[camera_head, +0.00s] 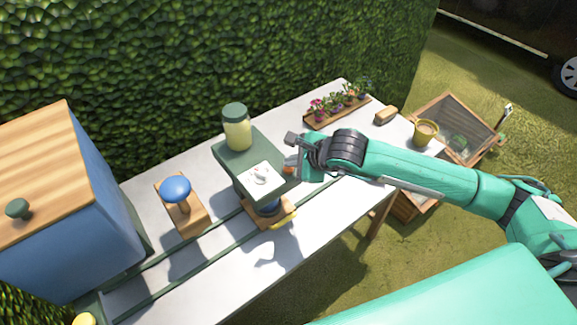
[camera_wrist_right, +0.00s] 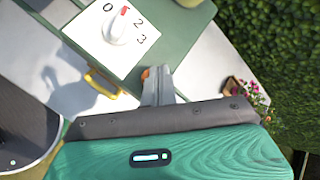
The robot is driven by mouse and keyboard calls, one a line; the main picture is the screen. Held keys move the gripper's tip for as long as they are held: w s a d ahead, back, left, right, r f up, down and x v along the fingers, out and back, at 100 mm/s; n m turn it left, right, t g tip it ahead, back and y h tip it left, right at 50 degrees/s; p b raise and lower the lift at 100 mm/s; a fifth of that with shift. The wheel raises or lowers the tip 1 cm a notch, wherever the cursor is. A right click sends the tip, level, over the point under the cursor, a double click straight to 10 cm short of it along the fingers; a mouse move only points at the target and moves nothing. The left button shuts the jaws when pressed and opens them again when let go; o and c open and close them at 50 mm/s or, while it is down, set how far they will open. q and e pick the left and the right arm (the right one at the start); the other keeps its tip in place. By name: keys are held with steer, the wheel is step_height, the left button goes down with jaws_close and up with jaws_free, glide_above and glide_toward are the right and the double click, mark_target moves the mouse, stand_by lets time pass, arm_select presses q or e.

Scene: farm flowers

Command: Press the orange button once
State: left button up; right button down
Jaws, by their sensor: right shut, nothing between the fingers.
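The orange button (camera_head: 289,169) shows as a small patch on the right side of the green machine (camera_head: 228,158) in the head view. In the right wrist view the orange button (camera_wrist_right: 145,73) is a small spot beside the fingertips. My right gripper (camera_head: 295,160) is shut and empty, right against or very close to the button. In the right wrist view its grey fingers (camera_wrist_right: 157,84) partly hide the button; I cannot tell whether they touch it. A white dial (camera_wrist_right: 119,30) with numbers and a red mark sits on the machine's top. My left gripper is not in view.
A jar (camera_head: 237,130) stands on the machine. A wooden stand with a blue knob (camera_head: 176,189) and a large blue box (camera_head: 70,225) are to the left. Potted flowers (camera_head: 337,107), a brush (camera_head: 386,115) and a yellow pot (camera_head: 425,132) are on the table's far right. A hedge is behind.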

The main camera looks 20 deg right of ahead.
mark_target(292, 170)
steer(key=shift+f+b, duration=0.25)
steer(key=shift+b, duration=0.05)
stand_by(0.6)
steer(key=shift+r, duration=1.05)
steer(key=shift+r+p, duration=0.85)
steer(key=shift+r, duration=1.65)
